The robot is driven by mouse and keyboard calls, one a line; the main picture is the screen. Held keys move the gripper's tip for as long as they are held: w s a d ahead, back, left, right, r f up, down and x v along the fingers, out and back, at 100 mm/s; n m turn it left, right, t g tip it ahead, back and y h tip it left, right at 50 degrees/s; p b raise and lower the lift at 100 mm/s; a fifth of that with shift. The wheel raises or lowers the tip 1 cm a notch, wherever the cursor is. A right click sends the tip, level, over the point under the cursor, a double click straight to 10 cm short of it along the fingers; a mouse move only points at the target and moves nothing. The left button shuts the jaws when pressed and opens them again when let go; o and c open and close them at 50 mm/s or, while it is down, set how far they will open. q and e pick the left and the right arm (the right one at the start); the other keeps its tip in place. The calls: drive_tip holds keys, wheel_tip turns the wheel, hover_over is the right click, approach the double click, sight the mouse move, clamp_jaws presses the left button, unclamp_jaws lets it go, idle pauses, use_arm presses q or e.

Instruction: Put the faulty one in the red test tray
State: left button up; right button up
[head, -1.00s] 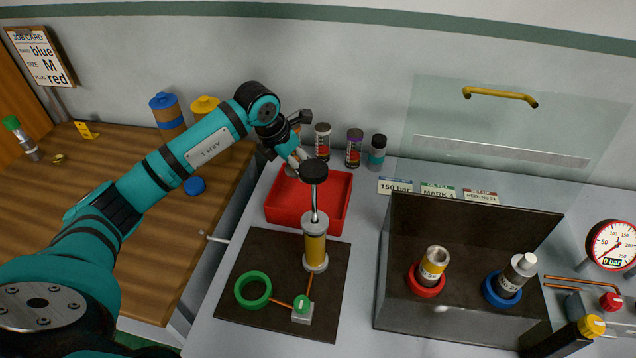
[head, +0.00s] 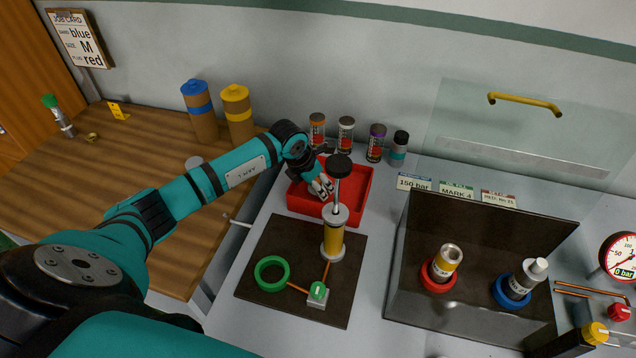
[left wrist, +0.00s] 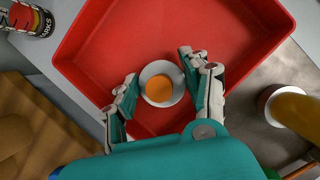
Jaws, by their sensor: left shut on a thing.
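The red test tray (head: 362,205) stands on the grey bench behind the yellow hand pump (head: 334,235). My left gripper (head: 325,188) is down inside the tray. In the left wrist view, my left gripper (left wrist: 160,88) is shut on a round part (left wrist: 147,72) with a pale rim and an orange centre, over the red tray (left wrist: 125,45). I cannot tell whether the part touches the tray floor. In the head view my gripper and arm hide it. My right gripper is not in view.
The pump's black knob (head: 339,166) stands close in front of my left gripper. Several small jars (head: 345,135) line the wall behind the tray. At the right, a dark open box (head: 470,315) holds two cylinders, in red (head: 437,278) and blue (head: 509,293) rings.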

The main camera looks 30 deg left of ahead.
use_arm(q)
drive_tip(key=o, duration=0.8)
drive_tip(key=shift+f, duration=0.1)
drive_tip(key=o, duration=0.4)
drive_tip(key=shift+o, duration=0.2)
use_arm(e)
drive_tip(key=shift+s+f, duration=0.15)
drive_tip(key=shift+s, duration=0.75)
use_arm(q)
drive_tip(key=shift+r, duration=0.25)
drive_tip(key=shift+s+a+r, duration=0.1)
drive_tip(key=shift+r, duration=0.2)
drive_tip(key=b+v, duration=0.3)
drive_tip(key=v, duration=0.8)
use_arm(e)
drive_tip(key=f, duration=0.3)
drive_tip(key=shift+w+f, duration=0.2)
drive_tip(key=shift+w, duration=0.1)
use_arm(q)
drive_tip(key=shift+s, duration=0.1)
